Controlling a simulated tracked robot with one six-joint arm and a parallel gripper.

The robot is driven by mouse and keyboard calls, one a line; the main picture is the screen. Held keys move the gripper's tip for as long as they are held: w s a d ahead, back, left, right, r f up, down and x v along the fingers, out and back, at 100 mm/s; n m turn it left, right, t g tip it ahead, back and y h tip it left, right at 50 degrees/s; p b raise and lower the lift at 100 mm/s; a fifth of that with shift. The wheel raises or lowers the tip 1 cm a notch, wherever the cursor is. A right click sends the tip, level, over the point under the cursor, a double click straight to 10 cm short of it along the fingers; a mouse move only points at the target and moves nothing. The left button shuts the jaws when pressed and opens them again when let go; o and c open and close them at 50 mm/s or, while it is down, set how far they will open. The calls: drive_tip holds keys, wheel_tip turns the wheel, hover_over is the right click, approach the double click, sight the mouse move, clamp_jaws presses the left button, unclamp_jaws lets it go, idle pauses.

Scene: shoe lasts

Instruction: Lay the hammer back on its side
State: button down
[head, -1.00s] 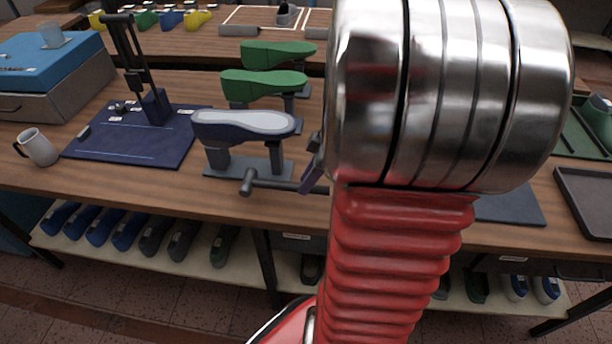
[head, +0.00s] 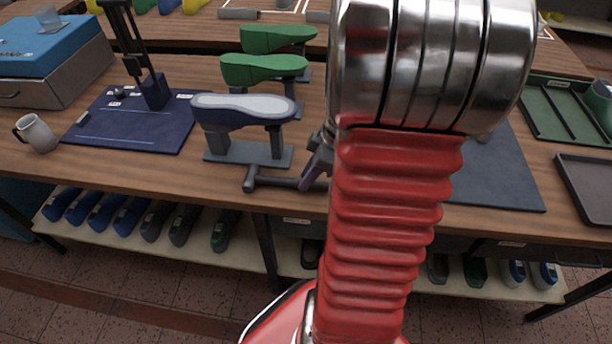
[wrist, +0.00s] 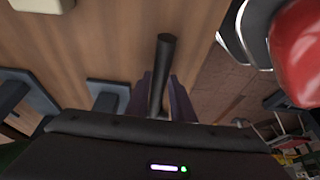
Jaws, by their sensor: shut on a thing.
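The hammer (head: 284,183) is a dark grey T-shaped tool near the bench's front edge in the head view. Its short crosspiece is at the left and its shaft runs right to my gripper (head: 317,170). The gripper's dark purple fingers are partly hidden behind my red arm. In the wrist view my gripper (wrist: 161,100) is shut on the hammer (wrist: 164,60), whose dark round bar juts out between the fingers over the wooden bench. I cannot tell whether the hammer touches the bench top.
A white-topped blue shoe last (head: 243,108) on a grey stand is just behind the hammer, with green lasts (head: 262,70) beyond. A blue mat (head: 135,125) and mug (head: 36,133) are left. A dark mat (head: 500,175) lies right, partly hidden by my arm.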

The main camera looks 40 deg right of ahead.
drive_tip(key=c, duration=1.4)
unclamp_jaws()
drive_tip(key=shift+c, duration=0.2)
drive_tip(key=shift+r, duration=0.1)
drive_tip(key=v, duration=1.3)
drive_tip(key=shift+r, duration=0.3)
drive_tip(key=shift+d, duration=0.1)
